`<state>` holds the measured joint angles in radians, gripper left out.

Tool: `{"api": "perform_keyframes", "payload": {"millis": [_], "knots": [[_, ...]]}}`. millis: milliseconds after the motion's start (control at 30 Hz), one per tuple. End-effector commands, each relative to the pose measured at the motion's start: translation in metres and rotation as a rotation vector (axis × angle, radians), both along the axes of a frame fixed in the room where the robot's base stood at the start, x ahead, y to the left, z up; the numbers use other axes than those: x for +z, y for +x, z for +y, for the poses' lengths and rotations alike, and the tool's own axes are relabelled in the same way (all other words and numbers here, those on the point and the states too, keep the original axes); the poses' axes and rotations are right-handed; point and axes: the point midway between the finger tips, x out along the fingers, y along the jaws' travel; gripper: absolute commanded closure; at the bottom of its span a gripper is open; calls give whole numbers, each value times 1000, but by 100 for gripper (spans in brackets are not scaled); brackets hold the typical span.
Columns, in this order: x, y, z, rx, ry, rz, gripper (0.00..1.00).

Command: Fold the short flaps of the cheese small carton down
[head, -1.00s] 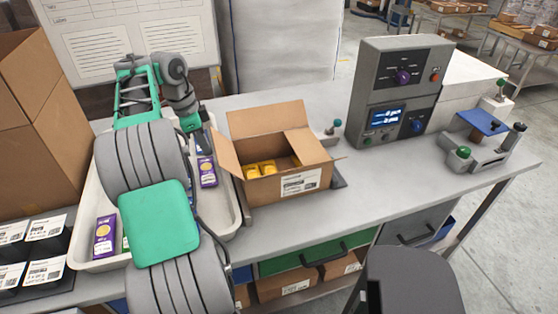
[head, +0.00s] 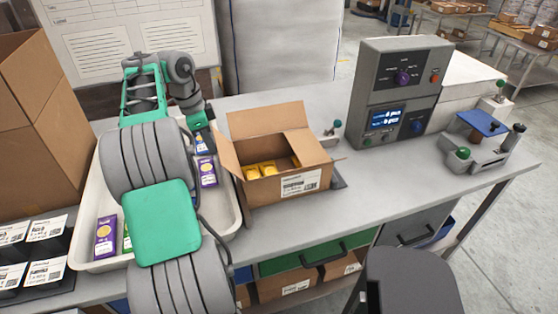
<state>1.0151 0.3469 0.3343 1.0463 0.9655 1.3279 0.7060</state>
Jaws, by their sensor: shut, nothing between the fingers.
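The small carton (head: 262,190) stands open on the bench with yellow packs (head: 262,170) inside. Its wide back flap (head: 265,120) stands up. The left short flap (head: 227,157) sticks up and outward, and the right short flap (head: 306,148) is also raised. A front long flap is not clearly seen. My gripper (head: 202,136) is just left of the carton, above the white tray, apart from the left flap. Its fingers are small and partly hidden by the wrist; it appears shut and empty.
The white tray (head: 88,267) left of the carton holds purple packs (head: 106,237). A grey control box (head: 392,95) stands to the right. A tall brown carton (head: 40,120) is at far left. The bench front right of the carton is clear.

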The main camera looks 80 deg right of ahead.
Motion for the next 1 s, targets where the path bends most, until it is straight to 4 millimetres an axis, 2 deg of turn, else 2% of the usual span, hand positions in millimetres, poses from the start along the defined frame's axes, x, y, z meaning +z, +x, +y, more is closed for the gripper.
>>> {"api": "perform_keyframes", "payload": {"millis": [300, 700, 1000], "knots": [[10, -29, -14, -1, 0, 1, 100], [10, -33, -17, 0, 0, 0, 100], [17, -60, -30, -2, 0, 0, 100]]}}
